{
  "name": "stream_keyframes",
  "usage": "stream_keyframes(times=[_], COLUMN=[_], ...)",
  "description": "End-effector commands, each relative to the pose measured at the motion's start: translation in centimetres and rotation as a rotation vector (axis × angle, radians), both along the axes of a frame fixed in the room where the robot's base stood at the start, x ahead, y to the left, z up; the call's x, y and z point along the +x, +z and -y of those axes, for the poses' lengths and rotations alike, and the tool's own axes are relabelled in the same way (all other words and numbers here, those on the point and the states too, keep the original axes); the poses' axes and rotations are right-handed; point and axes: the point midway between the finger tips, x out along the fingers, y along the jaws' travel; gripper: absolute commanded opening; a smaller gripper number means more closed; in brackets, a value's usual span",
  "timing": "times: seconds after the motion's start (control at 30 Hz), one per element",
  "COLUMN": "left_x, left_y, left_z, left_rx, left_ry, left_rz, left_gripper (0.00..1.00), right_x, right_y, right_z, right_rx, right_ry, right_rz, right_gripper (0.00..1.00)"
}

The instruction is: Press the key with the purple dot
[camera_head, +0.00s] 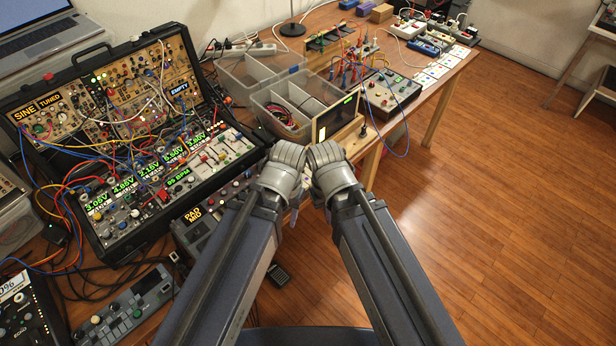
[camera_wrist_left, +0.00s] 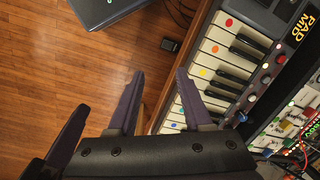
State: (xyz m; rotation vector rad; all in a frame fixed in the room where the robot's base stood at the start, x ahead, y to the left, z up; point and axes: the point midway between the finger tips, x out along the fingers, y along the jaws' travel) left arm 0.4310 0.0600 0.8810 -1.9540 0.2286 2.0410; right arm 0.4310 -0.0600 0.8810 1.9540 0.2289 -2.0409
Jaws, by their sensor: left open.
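The keyboard (camera_wrist_left: 208,78) shows in the left wrist view, its white keys bearing coloured dots; red, yellow and orange ones are clear. I cannot make out a purple dot; the lower keys are small and partly behind a finger. In the head view the keyboard's panel marked PAD MID (camera_head: 192,216) shows, and my left arm covers much of the rest. My left gripper (camera_wrist_left: 160,76) is open and empty, with one finger in front of the lower keys' edge; contact cannot be told. My right gripper (camera_head: 326,160) is beside the left in the head view, its fingers hidden.
A synth case (camera_head: 112,82) with patch cables stands left of the keyboard. Clear bins (camera_head: 262,72) and a small framed screen (camera_head: 336,116) stand behind my grippers. A grey device (camera_head: 130,308) lies at the lower left. Open wooden floor (camera_head: 500,200) is to the right.

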Motion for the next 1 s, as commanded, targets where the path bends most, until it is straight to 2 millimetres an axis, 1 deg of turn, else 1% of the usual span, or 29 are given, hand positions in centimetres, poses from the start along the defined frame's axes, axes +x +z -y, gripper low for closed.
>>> stream_keyframes(times=[0.27, 0.3, 0.73, 1.0], left_x=[0.01, 0.01, 0.01, 0.01], left_y=[0.0, 0.0, 0.0, 0.0], left_z=[0.0, 0.0, 0.0, 0.0], left_rx=[0.0, 0.0, 0.0, 0.0], left_ry=[0.0, 0.0, 0.0, 0.0], left_rz=[0.0, 0.0, 0.0, 0.0], left_gripper=[0.5, 0.48, 0.0, 0.0], right_x=[0.01, 0.01, 0.01, 0.01], right_y=[0.0, 0.0, 0.0, 0.0], right_z=[0.0, 0.0, 0.01, 0.01], right_rx=[0.0, 0.0, 0.0, 0.0], right_ry=[0.0, 0.0, 0.0, 0.0], right_rz=[0.0, 0.0, 0.0, 0.0], right_gripper=[0.0, 0.0, 0.0, 0.0])
